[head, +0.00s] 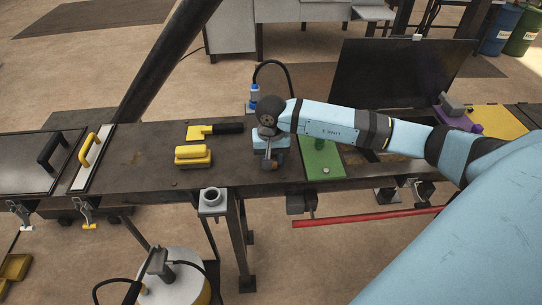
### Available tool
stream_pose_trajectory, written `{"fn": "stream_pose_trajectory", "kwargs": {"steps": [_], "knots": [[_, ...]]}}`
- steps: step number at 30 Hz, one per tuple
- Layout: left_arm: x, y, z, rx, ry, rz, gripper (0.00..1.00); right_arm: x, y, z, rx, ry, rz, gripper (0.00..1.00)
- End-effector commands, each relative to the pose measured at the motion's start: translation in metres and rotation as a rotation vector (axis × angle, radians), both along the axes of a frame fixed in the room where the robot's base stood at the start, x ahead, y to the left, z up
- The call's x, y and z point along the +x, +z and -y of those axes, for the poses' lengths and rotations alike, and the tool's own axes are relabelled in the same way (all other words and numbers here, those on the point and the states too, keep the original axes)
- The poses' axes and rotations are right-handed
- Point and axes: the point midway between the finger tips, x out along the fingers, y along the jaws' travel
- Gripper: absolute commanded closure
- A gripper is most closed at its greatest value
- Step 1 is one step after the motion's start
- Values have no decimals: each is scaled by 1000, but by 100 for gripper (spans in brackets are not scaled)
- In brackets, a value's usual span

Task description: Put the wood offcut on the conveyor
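My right arm comes in from the right, and its gripper (270,162) points down over the middle of the dark bench. The wrist hides most of the fingers, so I cannot tell whether they are open or shut. A small brownish patch shows at the fingers; I cannot tell whether it is the wood offcut. No other piece is clearly the offcut. I cannot clearly pick out the conveyor. My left gripper is out of view.
On the dark bench (140,150) lie a yellow block (193,155), a yellow tool with a black handle (214,131) and a green plate (321,158). A blue-capped bottle (254,96) stands behind the wrist. A black panel (397,72) rises at back right. A red bar (375,216) runs along the front.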

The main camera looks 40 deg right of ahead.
Motion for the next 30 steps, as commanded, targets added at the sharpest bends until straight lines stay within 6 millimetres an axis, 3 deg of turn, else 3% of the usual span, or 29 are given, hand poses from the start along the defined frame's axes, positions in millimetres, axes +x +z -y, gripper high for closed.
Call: {"fn": "stream_pose_trajectory", "kwargs": {"steps": [10, 11, 14, 26, 30], "knots": [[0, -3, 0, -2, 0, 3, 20, 0, -5, 0, 0, 1, 2, 90], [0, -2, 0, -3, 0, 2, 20, 0, -5, 0, 0, 1, 2, 64], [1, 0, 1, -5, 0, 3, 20, 0, -4, 0, 0, 1, 2, 41], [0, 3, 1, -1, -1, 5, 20, 1, 4, 0, 0, 1, 4, 41], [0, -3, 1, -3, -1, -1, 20, 1, 27, 0, -1, 3, 8, 41]]}}
